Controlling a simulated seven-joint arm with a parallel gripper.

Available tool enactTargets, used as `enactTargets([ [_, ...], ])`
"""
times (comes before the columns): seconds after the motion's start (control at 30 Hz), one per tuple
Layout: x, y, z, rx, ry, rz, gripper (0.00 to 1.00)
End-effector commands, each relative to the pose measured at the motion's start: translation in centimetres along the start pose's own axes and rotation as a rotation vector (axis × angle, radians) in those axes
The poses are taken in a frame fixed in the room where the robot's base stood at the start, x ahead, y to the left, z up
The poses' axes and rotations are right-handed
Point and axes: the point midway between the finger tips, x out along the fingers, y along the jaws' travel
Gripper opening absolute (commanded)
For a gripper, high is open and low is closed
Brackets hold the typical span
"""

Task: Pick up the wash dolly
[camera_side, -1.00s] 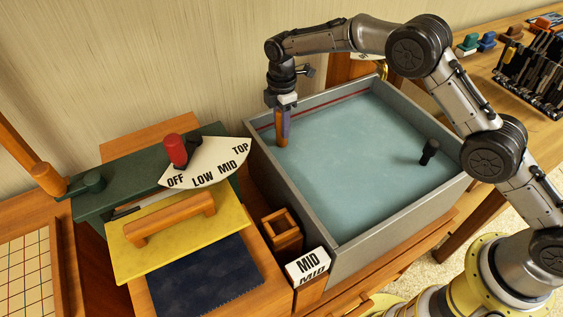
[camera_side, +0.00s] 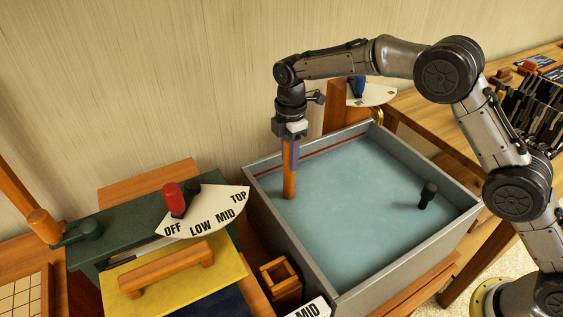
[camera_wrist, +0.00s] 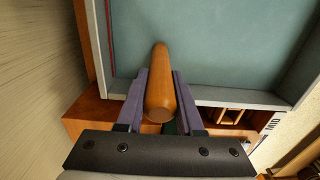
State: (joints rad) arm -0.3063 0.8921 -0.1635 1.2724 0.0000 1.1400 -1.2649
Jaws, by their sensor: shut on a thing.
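The wash dolly (camera_side: 289,178) is a plain orange-brown wooden rod. It stands nearly upright over the left back part of the grey-walled basin (camera_side: 314,262) with blue-green water. My gripper (camera_side: 293,155) is shut on its upper part, with the purple fingers on either side of it. In the wrist view the dolly (camera_wrist: 160,85) lies between the two fingers (camera_wrist: 160,98), its rounded top end toward the camera. The side view does not make clear whether its lower end is in the water or just above it.
A short black peg (camera_side: 427,196) stands in the basin's right part. Left of the basin are a red-knobbed lever (camera_side: 173,197) at a dial, a yellow board (camera_side: 225,268) with a wooden handle, and a small wooden box (camera_side: 281,281). A tool rack (camera_side: 532,110) stands at the right.

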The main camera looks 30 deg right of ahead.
Motion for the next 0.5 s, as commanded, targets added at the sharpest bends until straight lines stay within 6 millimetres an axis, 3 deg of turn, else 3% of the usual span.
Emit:
enactTargets([
  [0.1,-2.7,-2.0,0.6,0.000,0.002,0.005,0.00],
  [0.5,-5.3,-8.4,2.6,0.000,0.001,0.004,0.00],
])
